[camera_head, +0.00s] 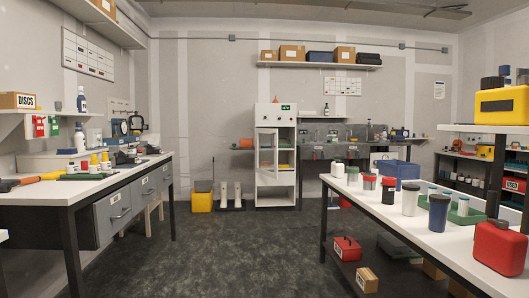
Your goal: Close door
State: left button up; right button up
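A tall white cabinet (276,115) stands against the back wall, near the middle of the view. Its upper compartment stands open, with orange and red things visible on its shelves. A narrow pale door panel (267,139) shows at the left of this opening and appears swung outward; its exact angle is too small to tell. The lower compartment is an open space with a shelf. Neither of my grippers is in view.
A long white bench (408,215) with jars and cups runs along the right. A white-topped bench with grey drawers (120,212) stands on the left. Yellow bin (202,201) and pale boots (231,194) stand left of the cabinet. Dark floor (235,250) between the benches is clear.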

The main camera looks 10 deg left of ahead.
aim_at(276, 131)
jog(key=i+j+u, duration=0.15)
jog(key=i+u, duration=0.25)
jog(key=i, duration=0.6)
jog(key=i+j, duration=0.1)
jog(key=i, duration=2.45)
jog(key=i+j, duration=0.15)
jog(key=i, duration=2.4)
